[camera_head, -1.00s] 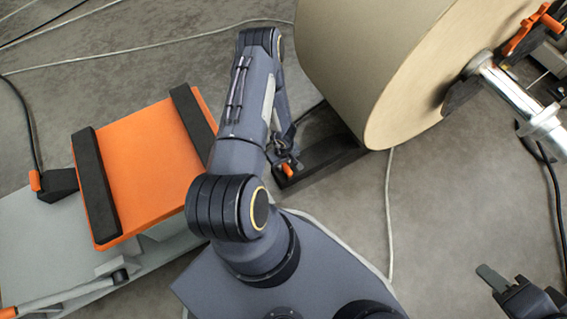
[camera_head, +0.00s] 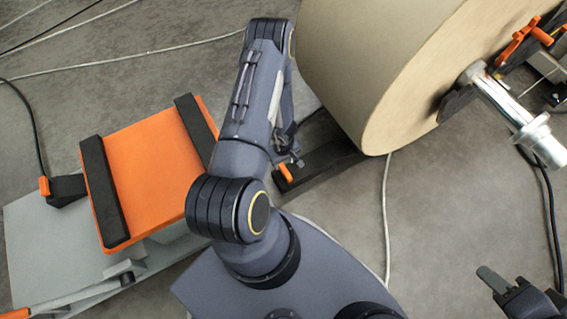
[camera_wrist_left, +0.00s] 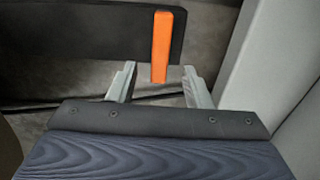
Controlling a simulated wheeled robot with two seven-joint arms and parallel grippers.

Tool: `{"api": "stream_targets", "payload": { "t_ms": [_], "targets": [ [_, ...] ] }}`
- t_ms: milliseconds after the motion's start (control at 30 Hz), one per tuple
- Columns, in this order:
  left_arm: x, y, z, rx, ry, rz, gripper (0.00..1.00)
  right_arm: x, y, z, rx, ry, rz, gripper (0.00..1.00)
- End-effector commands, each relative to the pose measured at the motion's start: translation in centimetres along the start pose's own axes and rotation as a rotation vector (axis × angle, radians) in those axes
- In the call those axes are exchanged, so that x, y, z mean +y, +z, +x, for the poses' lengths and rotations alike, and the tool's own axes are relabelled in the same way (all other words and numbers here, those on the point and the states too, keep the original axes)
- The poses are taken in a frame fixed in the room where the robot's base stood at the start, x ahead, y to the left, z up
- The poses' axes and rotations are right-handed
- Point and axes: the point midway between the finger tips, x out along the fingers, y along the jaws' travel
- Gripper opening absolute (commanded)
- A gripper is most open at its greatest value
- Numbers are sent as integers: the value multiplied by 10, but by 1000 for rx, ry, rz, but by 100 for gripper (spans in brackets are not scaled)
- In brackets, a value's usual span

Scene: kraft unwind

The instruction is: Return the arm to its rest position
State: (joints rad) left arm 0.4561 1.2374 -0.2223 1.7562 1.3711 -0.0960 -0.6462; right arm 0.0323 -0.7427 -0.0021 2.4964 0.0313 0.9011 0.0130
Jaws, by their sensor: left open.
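My left arm (camera_head: 245,130) reaches up the middle of the head view, bent, with its far end beside the big kraft roll (camera_head: 385,70). My left gripper shows in the left wrist view (camera_wrist_left: 159,85), its two grey fingers apart and nothing held between them. An orange lever (camera_wrist_left: 162,46) on a dark bar (camera_wrist_left: 85,32) shows beyond and between the fingertips; contact cannot be told. In the head view the left gripper is mostly hidden behind the arm. My right gripper (camera_head: 494,283) is at the lower right edge, only partly in view.
An orange platform with black bars (camera_head: 150,170) stands on a grey base (camera_head: 50,240) close left of the arm. A black block (camera_head: 325,165) lies under the roll. A silver shaft (camera_head: 510,108) sticks out of the roll at right.

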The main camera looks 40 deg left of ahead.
Motion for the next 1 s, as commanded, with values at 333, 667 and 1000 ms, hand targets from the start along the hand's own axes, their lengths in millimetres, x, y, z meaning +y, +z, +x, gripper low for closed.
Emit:
{"api": "stream_targets", "payload": {
  "t_ms": [333,667,1000],
  "targets": [
    [0,0,-14,-1,0,0,45,-3,-3,-7,0,0,0,36],
    [0,0,-14,-1,0,0,45,-3,-3,-7,0,0,0,36],
    [57,-13,-93,-1,191,69,45,-3,-4,-7,0,0,0,36]
  ]
}}
